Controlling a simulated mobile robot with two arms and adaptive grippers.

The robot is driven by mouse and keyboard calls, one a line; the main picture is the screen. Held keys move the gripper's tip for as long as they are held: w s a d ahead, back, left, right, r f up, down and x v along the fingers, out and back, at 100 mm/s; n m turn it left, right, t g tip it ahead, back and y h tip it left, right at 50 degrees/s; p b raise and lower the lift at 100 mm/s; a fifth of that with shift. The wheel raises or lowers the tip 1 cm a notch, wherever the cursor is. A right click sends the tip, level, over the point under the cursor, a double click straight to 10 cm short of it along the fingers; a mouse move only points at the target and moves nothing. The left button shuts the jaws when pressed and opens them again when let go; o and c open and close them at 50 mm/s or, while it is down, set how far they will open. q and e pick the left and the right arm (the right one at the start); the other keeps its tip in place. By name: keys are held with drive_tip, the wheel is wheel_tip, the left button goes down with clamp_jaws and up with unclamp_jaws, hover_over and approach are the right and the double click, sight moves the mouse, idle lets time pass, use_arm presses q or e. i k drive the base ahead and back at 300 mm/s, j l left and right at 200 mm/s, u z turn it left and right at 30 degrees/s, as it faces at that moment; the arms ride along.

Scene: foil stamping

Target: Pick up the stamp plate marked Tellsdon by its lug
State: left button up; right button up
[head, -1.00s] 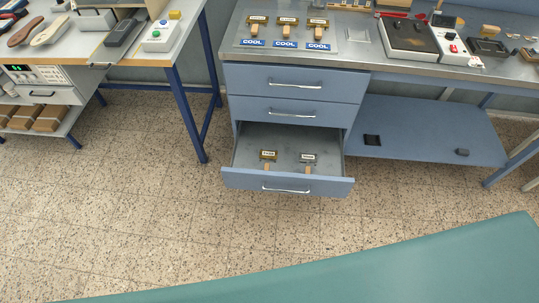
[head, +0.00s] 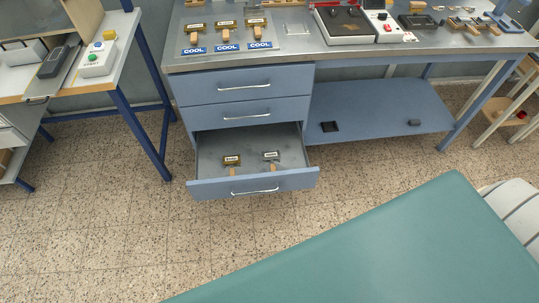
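Several stamp plates with wooden lugs show in the head view, and their labels are too small to read. Three stand on the metal worktop: a left plate (head: 195,27), a middle plate (head: 226,24) and a right plate (head: 257,22), each behind a blue COOL label. Two more lie in the open bottom drawer (head: 205,187): a brassy plate (head: 232,160) on the left and a greyer plate (head: 271,155) on the right. I cannot tell which is marked Tellsdon. Neither of my grippers is in view.
The two upper drawers (head: 245,87) are shut. A hot plate device (head: 345,27) stands on the worktop to the right, above a blue lower shelf (head: 380,108). A teal surface (head: 370,245) fills the lower right. The speckled floor (head: 110,235) before the drawers is clear.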

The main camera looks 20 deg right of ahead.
sight(268, 156)
drive_tip(key=i+l, duration=0.15)
drive_tip(key=l, duration=0.2)
drive_tip(key=i+l, duration=0.15)
drive_tip(key=l, duration=0.25)
drive_tip(key=i+l, duration=0.1)
drive_tip(key=l, duration=0.25)
drive_tip(key=i+l, duration=0.15)
drive_tip(key=l, duration=0.25)
